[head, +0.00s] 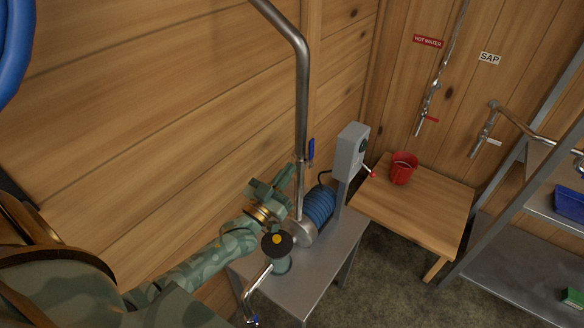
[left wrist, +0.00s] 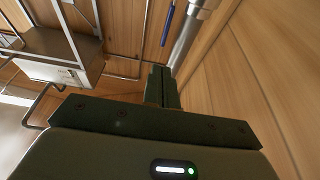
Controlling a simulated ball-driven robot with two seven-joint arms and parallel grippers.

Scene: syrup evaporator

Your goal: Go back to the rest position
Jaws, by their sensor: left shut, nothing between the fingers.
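My left arm comes in from the left in the head view, and my left gripper (head: 276,184) is beside the vertical steel pipe (head: 302,95), near a blue lever handle (head: 311,149). I cannot tell if it touches the pipe. In the left wrist view the two fingers (left wrist: 162,84) are together with nothing between them, and the pipe (left wrist: 187,42) and blue handle (left wrist: 168,24) show beyond them. My right gripper is in neither view.
A metal stand (head: 325,262) holds a blue ribbed motor (head: 320,205) and a grey switch box (head: 351,150). A red bucket (head: 403,169) stands on a wooden table (head: 425,205). Metal shelves (head: 510,262) are at the right. The plank wall (head: 180,110) is close behind my left arm.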

